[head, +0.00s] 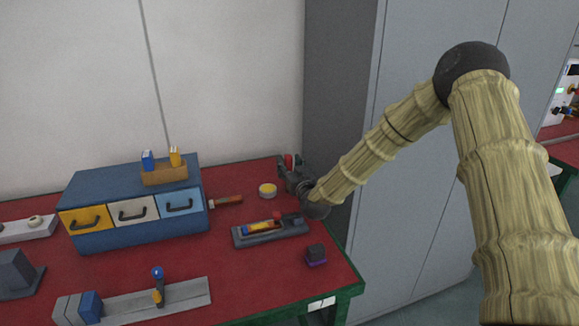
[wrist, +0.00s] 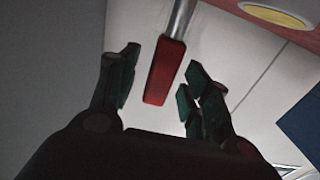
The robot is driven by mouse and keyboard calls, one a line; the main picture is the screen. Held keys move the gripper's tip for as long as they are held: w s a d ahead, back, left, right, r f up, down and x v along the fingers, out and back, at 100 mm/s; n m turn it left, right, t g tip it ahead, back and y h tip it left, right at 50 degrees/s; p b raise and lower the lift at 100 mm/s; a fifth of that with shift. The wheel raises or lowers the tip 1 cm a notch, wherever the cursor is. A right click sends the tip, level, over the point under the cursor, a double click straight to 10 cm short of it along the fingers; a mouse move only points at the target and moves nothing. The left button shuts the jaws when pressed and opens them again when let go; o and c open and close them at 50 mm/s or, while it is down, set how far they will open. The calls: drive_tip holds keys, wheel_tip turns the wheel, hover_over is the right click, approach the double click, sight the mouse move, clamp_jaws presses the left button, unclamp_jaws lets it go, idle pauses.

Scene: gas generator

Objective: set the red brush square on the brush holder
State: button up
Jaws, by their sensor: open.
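In the wrist view, a red block-like piece on a grey metal stem (wrist: 163,72) shows between the fingers of my open gripper (wrist: 160,88), with gaps on both sides. I take it for the red brush. In the head view, a small red patch (head: 289,160) shows at my gripper (head: 289,170), above the back right of the table. A small wooden block (head: 164,177) holding blue and yellow upright pieces stands on the blue drawer box. It looks like the brush holder, but I cannot be sure.
The blue drawer box (head: 137,235) stands at the left. A grey tray (head: 270,239), a round yellow-topped tin (head: 268,190) and a dark block with a purple base (head: 316,255) are near my gripper.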

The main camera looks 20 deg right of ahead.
drive_tip(key=shift+s, duration=0.1)
drive_tip(key=s, duration=1.1)
drive_tip(key=shift+s+d, duration=0.25)
drive_tip(key=shift+s, duration=0.15)
drive_tip(key=shift+r, duration=0.1)
